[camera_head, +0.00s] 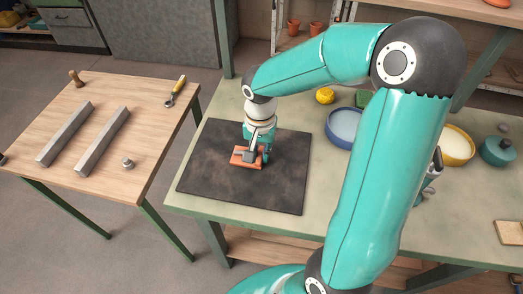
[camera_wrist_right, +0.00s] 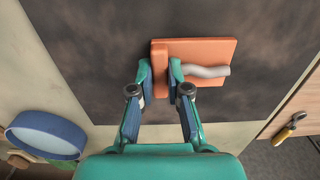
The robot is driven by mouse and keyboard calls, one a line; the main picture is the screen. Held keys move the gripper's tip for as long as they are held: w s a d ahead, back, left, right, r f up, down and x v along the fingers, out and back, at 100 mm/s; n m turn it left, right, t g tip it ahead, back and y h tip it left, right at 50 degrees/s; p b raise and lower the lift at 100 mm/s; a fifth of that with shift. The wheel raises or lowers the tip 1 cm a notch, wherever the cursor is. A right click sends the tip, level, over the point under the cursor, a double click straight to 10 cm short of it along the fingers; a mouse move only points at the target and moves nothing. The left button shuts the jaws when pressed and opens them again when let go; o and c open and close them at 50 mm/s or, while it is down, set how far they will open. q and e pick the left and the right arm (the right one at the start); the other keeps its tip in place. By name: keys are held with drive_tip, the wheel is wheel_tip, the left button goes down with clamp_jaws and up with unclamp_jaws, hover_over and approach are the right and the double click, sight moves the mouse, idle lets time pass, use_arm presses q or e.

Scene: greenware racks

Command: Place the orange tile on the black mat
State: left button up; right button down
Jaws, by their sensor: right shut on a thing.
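My left gripper is not in view.
A blue-rimmed bowl (camera_head: 343,128), a yellow ball (camera_head: 325,95) and a yellow-rimmed bowl (camera_head: 457,146) stand right of the mat. A teal pot (camera_head: 497,151) is farther right. A separate wooden table (camera_head: 140,101) at left holds two grey bars. The mat's front part is clear.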

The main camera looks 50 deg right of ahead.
sight(261, 155)
drive_tip(key=shift+f, duration=0.1)
drive_tip(key=c, duration=1.1)
unclamp_jaws()
drive_tip(key=shift+c, duration=0.2)
wheel_tip(261, 155, up, 12)
drive_tip(key=shift+r+p, duration=0.2)
drive_tip(key=shift+p, duration=0.1)
drive_tip(key=shift+s, duration=0.1)
